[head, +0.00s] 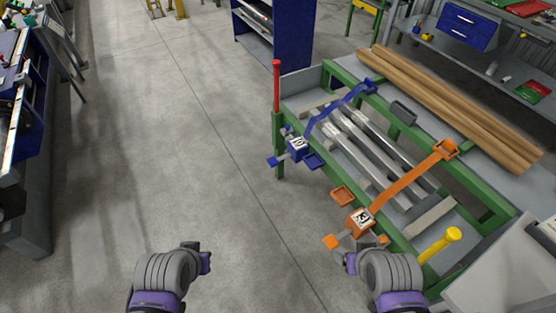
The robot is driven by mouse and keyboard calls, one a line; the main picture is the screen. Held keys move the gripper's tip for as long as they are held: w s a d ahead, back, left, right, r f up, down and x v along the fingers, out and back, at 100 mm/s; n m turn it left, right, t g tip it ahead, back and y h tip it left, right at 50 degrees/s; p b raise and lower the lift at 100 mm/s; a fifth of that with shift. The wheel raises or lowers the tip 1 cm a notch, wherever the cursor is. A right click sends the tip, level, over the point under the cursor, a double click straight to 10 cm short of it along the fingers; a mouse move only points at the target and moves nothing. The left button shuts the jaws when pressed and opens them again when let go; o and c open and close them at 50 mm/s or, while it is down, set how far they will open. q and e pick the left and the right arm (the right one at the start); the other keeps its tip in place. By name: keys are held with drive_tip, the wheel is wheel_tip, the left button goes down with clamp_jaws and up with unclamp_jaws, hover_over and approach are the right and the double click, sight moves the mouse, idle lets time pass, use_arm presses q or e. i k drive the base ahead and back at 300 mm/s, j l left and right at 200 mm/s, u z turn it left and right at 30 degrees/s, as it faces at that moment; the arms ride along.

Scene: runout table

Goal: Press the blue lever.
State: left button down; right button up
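The blue lever (335,107) is on the near-left part of the green-framed runout table. Its thin bent arm runs back to a pivot on the table's far side. At its near end is a blue block with a marked white label (297,144) and small blue paddles (273,161) on either side. My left gripper (199,254) is low at the bottom left, over the floor, apart from the lever. My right gripper (350,261) is at the bottom, just below the orange paddles and well apart from the blue lever. The finger openings of both grippers are too unclear to judge.
The runout table (458,249) holds metal bars (372,144), long brown tubes (455,108) and a similar orange lever (400,186). A red post (276,88) stands at its left corner; a yellow knob (453,234) is at the right. Open floor lies left of the table.

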sight(273, 161)
drive_tip(key=i+z, duration=0.3)
drive_tip(key=i, duration=0.25)
drive_tip(key=i+z, duration=0.35)
drive_tip(key=i, duration=0.25)
